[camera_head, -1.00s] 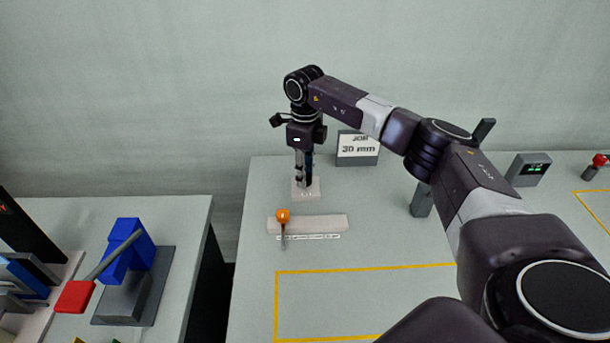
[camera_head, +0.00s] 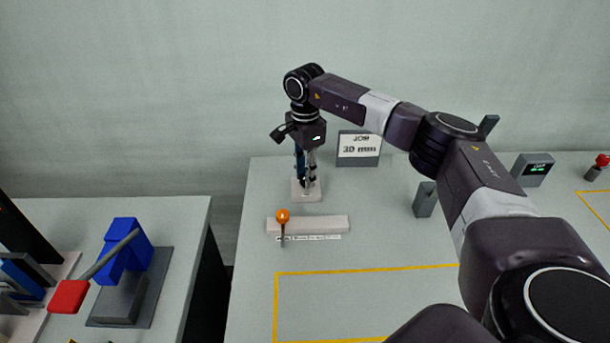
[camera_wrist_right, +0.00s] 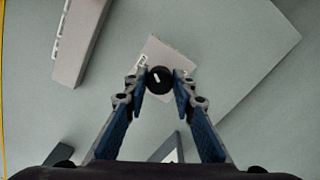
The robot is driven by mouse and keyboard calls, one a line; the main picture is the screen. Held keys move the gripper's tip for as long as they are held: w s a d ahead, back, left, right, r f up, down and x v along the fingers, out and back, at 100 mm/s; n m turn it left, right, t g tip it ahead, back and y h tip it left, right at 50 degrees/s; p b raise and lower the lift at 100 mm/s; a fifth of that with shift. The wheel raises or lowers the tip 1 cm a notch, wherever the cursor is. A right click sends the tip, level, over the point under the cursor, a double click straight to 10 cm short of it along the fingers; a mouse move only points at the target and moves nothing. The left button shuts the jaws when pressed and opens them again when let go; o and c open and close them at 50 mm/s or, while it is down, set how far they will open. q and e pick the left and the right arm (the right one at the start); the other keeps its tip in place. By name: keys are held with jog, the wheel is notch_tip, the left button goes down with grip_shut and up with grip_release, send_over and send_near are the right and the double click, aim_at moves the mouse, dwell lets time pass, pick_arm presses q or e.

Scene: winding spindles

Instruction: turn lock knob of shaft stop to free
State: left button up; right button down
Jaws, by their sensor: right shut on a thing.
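The lock knob (camera_wrist_right: 160,79) is a round black knob with a white mark line, on a small light base plate (camera_head: 314,194) at the back of the table. In the right wrist view the mark line points obliquely, up and to the left. My right gripper (camera_wrist_right: 160,84) points down over the plate and is shut on the knob, one finger on each side. In the head view the gripper (camera_head: 306,184) hides most of the knob. Some lettering on the plate is partly covered by the fingers. My left gripper is not in view.
A light bar (camera_head: 325,224) with an orange-knobbed lever (camera_head: 282,215) lies in front of the plate. A "JOB 30 mm" sign (camera_head: 359,150) stands close on the right. A grey block (camera_head: 424,200) stands farther right. The yellow-outlined area in front is clear.

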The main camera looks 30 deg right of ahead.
jog(key=n, duration=0.5)
jog(key=shift+r+n, duration=0.1)
jog(key=shift+n, duration=0.3)
dwell(0.4)
jog(key=c, duration=1.6)
grip_release()
notch_tip(320, 180, up, 12)
jog(key=shift+b, duration=0.3)
